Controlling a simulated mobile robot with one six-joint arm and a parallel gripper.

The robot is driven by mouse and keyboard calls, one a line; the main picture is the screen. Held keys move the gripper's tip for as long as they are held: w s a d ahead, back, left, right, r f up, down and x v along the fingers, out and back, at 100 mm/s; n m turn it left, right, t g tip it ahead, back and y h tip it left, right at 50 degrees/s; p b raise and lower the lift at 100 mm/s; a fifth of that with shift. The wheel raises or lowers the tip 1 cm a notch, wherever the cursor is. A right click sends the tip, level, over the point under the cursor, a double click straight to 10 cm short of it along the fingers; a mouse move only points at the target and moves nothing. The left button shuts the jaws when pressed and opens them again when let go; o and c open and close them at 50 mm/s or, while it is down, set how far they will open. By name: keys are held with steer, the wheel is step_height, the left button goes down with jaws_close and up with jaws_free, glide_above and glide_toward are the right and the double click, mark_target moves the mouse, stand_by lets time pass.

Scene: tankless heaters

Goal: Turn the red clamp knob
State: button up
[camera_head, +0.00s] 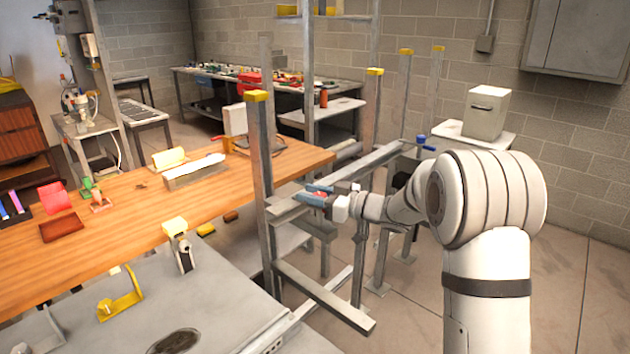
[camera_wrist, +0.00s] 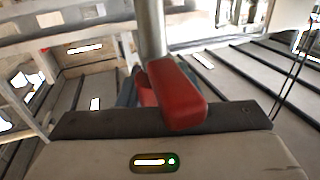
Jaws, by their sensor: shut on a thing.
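The red clamp knob (camera_wrist: 183,95) is near the middle of the wrist view, as a red bar-shaped handle in front of a round metal post. In the head view only a small bit of red (camera_head: 319,194) shows between the blue fingers of my gripper (camera_head: 316,191). My gripper is shut on the knob, beside the grey metal frame (camera_head: 287,212). In the wrist view the fingers are mostly hidden behind the knob, so their exact grip on it is hard to see.
Upright grey posts with yellow caps (camera_head: 257,97) stand close around my gripper. A low grey rail (camera_head: 325,300) lies below it. A wooden table (camera_head: 110,225) with several tools is to the left. Open floor (camera_head: 560,290) shows to the right.

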steer(key=n+g+p, duration=0.1)
steer(key=n+g, duration=0.1)
steer(key=g, duration=0.1)
steer(key=n+g+p, duration=0.2)
steer(key=g, duration=0.1)
steer(key=s+n+g+y+p, duration=0.1)
steer(key=n+g, duration=0.1)
steer(key=g, duration=0.2)
steer(key=shift+a+r+n, duration=0.1)
steer(key=shift+a+n, duration=0.05)
steer(key=shift+n, duration=0.15)
steer(key=n+g+p, duration=0.1)
steer(key=n+g+h+p, duration=0.1)
steer(key=g, duration=0.1)
steer(key=n+g+p, duration=0.1)
steer(key=g+p, duration=0.1)
steer(key=shift+s+h, duration=0.3)
steer(key=shift+s+n+g+h+p, duration=0.1)
steer(key=shift+n+g+h+p, duration=0.35)
steer(key=shift+n+g, duration=0.2)
steer(key=o, duration=0.7)
steer(key=shift+s, duration=0.1)
steer(key=shift+o, duration=1.4)
